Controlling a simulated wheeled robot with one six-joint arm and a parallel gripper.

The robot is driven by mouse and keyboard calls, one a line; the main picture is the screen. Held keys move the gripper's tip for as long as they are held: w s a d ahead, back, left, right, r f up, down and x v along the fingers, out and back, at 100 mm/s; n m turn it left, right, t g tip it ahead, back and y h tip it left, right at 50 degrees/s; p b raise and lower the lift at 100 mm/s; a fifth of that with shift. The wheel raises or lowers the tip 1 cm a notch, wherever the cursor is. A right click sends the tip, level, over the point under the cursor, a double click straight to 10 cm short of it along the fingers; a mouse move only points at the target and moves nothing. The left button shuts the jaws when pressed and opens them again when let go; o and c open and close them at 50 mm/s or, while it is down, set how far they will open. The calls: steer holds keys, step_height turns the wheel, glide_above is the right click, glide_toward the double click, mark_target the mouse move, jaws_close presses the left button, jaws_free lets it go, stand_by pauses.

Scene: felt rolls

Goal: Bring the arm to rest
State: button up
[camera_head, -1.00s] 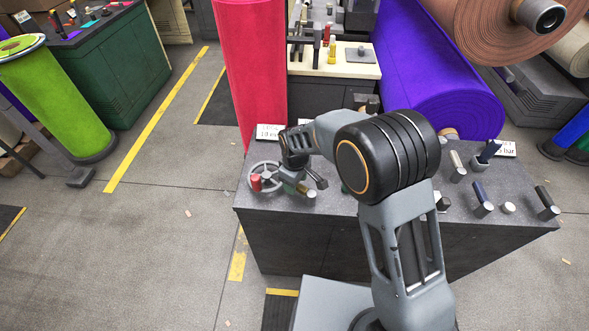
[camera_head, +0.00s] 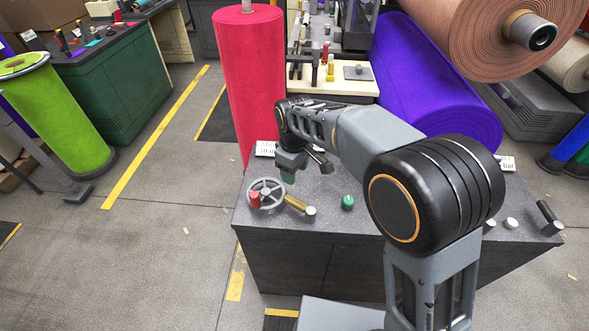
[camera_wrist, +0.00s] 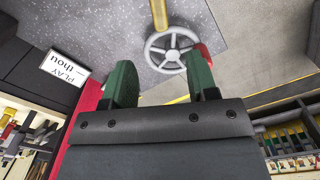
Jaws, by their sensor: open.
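My gripper (camera_head: 303,170) is open and empty, raised above the left part of the dark grey bench (camera_head: 262,228). In the wrist view its two green-padded fingers (camera_wrist: 162,82) stand well apart with nothing between them. Past the fingertips is a grey handwheel (camera_wrist: 173,49) with a red knob. In the head view the handwheel (camera_head: 266,194) lies below and left of the gripper, apart from it. My arm reaches from the lower right across the bench and hides part of its top.
A brass-coloured lever (camera_head: 297,203) and a green knob (camera_head: 348,202) are on the bench top. A white label card (camera_wrist: 64,68) shows in the wrist view.

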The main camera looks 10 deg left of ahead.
stand_by(0.5)
steer(key=s+d+r+m+t, duration=0.1)
steer(key=s+d+m, duration=0.3)
steer(key=d, duration=0.5)
steer(key=s+d+r+m+t, duration=0.1)
steer(key=s+d+r+m, duration=0.1)
steer(key=s+d+m, duration=0.3)
steer(key=s+d+r+m+t, duration=0.1)
steer(key=s+d+m, duration=0.3)
steer(key=d, duration=0.9)
steer(key=shift+s+r+m+t, duration=0.2)
steer(key=shift+r+m+t, duration=0.2)
steer(key=shift+r, duration=0.05)
steer(key=shift+c, duration=1)
